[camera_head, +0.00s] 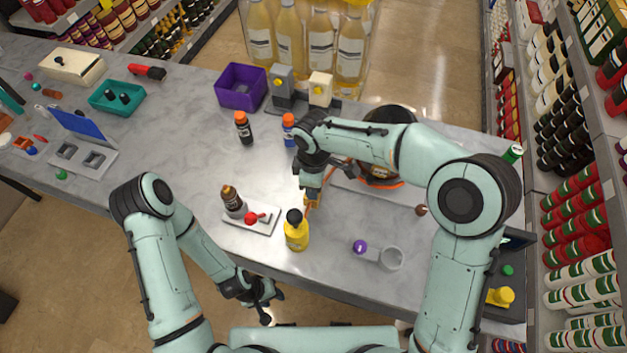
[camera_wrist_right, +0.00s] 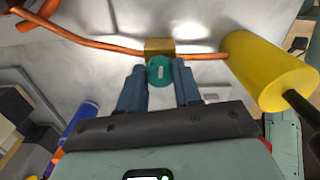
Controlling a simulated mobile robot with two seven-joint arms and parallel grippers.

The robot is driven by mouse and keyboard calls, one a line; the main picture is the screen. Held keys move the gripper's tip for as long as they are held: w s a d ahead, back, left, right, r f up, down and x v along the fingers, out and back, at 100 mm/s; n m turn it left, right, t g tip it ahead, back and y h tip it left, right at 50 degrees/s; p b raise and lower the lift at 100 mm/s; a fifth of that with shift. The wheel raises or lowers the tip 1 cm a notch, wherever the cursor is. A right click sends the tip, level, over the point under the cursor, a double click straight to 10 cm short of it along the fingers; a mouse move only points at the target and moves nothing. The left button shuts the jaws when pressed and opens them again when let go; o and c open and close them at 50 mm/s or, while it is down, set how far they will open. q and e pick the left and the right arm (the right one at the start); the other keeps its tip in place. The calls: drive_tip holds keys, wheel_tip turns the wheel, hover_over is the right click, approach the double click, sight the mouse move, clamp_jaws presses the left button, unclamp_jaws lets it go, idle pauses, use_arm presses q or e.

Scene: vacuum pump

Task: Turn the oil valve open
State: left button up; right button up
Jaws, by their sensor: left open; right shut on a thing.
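In the right wrist view, the oil valve is a teal round knob (camera_wrist_right: 160,71) with a pale slot mark on a brass block (camera_wrist_right: 159,46). A copper pipe (camera_wrist_right: 90,35) runs into the block from both sides. My right gripper (camera_wrist_right: 160,84) has its two fingers on either side of the knob and is shut on it. In the head view my right gripper (camera_head: 312,193) is low over the table at the pipe and hides most of the valve. My left gripper (camera_head: 271,303) is open and empty at the table's front edge, away from the valve.
A yellow bottle (camera_head: 296,234) with a black cap stands close in front of the right gripper. A brown bottle (camera_head: 233,200) and a white plate with a red lever (camera_head: 258,218) are left of it. A purple bin (camera_head: 240,87) stands behind. The left-centre tabletop is clear.

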use_arm(q)
drive_tip(key=shift+w+r, duration=0.35)
use_arm(e)
drive_tip(key=shift+r+n, duration=0.1)
drive_tip(key=shift+n, duration=0.4)
drive_tip(key=o, duration=1)
drive_tip(key=shift+o, duration=0.2)
use_arm(q)
drive_tip(key=shift+w+r+p, duration=0.8)
drive_tip(key=shift+w, duration=0.1)
use_arm(e)
wheel_tip(320, 180, up, 12)
use_arm(q)
drive_tip(key=shift+s, duration=0.1)
